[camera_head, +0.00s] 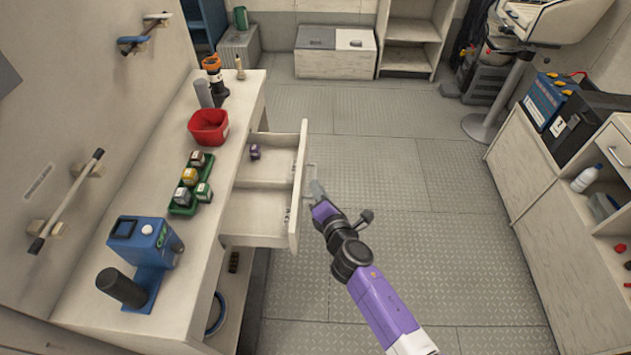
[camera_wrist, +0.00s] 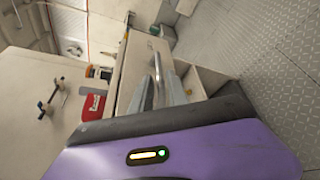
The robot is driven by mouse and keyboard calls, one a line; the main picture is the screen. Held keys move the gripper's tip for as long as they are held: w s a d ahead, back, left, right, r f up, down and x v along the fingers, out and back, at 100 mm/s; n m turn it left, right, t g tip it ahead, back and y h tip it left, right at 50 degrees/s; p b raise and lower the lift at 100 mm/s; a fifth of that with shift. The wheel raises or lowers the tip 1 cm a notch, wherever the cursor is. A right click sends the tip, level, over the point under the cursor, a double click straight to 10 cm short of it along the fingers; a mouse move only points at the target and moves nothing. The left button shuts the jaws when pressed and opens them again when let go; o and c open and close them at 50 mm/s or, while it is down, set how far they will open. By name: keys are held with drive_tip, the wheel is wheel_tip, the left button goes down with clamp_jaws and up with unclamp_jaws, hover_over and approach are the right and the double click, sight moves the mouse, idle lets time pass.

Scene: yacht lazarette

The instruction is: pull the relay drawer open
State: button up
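The relay drawer (camera_head: 294,190) is pulled well out from the pale bench on the left. A small dark purple relay (camera_head: 255,151) lies inside it near the far end. My gripper (camera_head: 314,188) is at the drawer's front face, on the aisle side. In the wrist view, the drawer's bar handle (camera_wrist: 157,72) runs between the two grey fingers of my gripper (camera_wrist: 159,92). I cannot tell whether the fingers press on the handle or stand just clear of it.
On the bench (camera_head: 236,120) are a red bin (camera_head: 209,127), a green tray (camera_head: 181,209) with several relays, and a blue device (camera_head: 143,242). The metal floor (camera_head: 450,235) right of the drawer is clear. A cabinet (camera_head: 535,155) stands on the right.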

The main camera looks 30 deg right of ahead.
drive_tip(key=shift+v, duration=1.6)
